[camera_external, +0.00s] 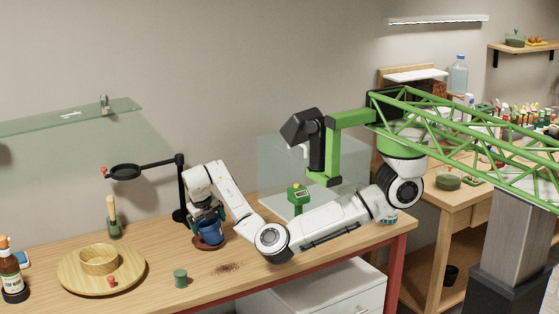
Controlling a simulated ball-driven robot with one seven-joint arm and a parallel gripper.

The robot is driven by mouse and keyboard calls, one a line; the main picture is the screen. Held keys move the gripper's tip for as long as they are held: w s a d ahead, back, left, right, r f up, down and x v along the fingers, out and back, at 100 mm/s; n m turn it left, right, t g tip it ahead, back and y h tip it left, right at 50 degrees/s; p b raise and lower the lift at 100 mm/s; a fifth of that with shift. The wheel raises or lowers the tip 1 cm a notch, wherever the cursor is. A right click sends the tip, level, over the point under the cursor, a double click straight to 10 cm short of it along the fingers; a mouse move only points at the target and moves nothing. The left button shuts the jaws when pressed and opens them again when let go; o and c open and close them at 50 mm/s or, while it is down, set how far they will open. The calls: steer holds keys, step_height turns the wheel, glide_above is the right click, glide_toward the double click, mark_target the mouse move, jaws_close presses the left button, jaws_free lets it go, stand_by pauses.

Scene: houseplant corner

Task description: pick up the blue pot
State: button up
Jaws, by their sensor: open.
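The blue pot (209,233) stands upright on a small brown saucer (226,238) on the wooden table. My white arm reaches in from the right, and my gripper (208,218) points down at the top of the pot. The gripper is open, and its blue-grey fingers overlap the pot's rim in this view. I cannot tell whether the fingers touch the pot. The upper part of the pot is partly hidden by the gripper.
A black stand with a ring arm (181,190) rises just behind my gripper. A small green pot (180,278) stands at the front, with spilled soil (227,268) to its right. A round wooden tray (72,283) holds a wooden bowl (99,261) at left.

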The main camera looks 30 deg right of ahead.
steer(key=x, duration=0.3)
steer(key=shift+f, duration=0.15)
steer(key=c, duration=0.8)
